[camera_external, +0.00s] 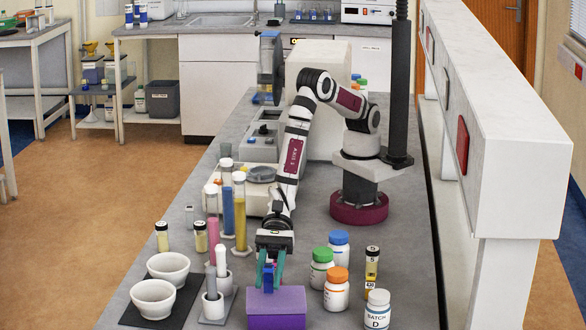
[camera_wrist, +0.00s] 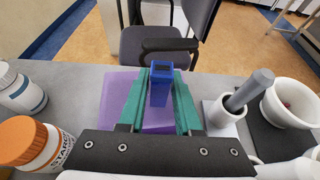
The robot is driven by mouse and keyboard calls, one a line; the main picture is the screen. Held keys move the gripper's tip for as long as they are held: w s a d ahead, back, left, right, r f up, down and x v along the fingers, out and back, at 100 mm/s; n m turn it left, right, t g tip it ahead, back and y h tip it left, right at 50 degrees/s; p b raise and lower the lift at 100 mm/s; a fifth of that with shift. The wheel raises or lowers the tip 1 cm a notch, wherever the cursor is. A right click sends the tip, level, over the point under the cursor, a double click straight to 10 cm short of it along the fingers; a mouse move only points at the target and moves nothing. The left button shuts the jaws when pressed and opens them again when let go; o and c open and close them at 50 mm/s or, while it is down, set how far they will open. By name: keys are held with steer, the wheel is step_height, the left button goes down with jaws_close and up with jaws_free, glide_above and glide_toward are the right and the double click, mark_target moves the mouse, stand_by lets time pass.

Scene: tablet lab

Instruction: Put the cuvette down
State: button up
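The cuvette (camera_wrist: 161,84) is a small upright blue block with a dark opening on top. It also shows in the external view (camera_external: 268,279). My gripper (camera_external: 269,277) points down, its teal fingers on either side of the cuvette and appearing shut on it. In the wrist view, my gripper (camera_wrist: 161,92) holds it near the fingertips. A purple block (camera_external: 277,309) lies below, and it also shows in the wrist view (camera_wrist: 118,88). I cannot tell whether the cuvette's lower end touches the purple block, as the fingers partly hide it.
Several capped bottles, including an orange-capped one (camera_external: 336,290), stand to the right. A mortar with a grey pestle (camera_external: 212,302) and white bowls (camera_external: 153,299) on a dark mat stand left. Tall colored cylinders (camera_external: 240,217) stand behind left. Bare table lies between the bottles and my base.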

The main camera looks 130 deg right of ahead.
steer(key=o, duration=0.3)
steer(key=shift+o, duration=0.2)
steer(key=shift+r, duration=0.1)
steer(key=v, duration=1.2)
steer(key=s+a+r+n+g+y, duration=0.3)
steer(key=s+r+n+g+y, duration=0.15)
steer(key=s+r+n, duration=0.55)
steer(key=s+d+r+n+g+h, duration=0.2)
steer(key=s+n+g, duration=0.25)
steer(key=s, duration=0.45)
steer(key=s+d+f+n+h, duration=0.1)
steer(key=s+d+n+h, duration=0.2)
steer(key=d, duration=0.6)
steer(key=s+d+f+n+h, duration=0.2)
steer(key=s+d+n+h, duration=0.2)
steer(key=s+d+h, duration=0.3)
steer(key=s+d, duration=0.1)
steer(key=s, duration=0.1)
steer(key=shift+s+d+g, duration=0.3)
steer(key=shift+d, duration=0.1)
steer(key=shift+o, duration=0.5)
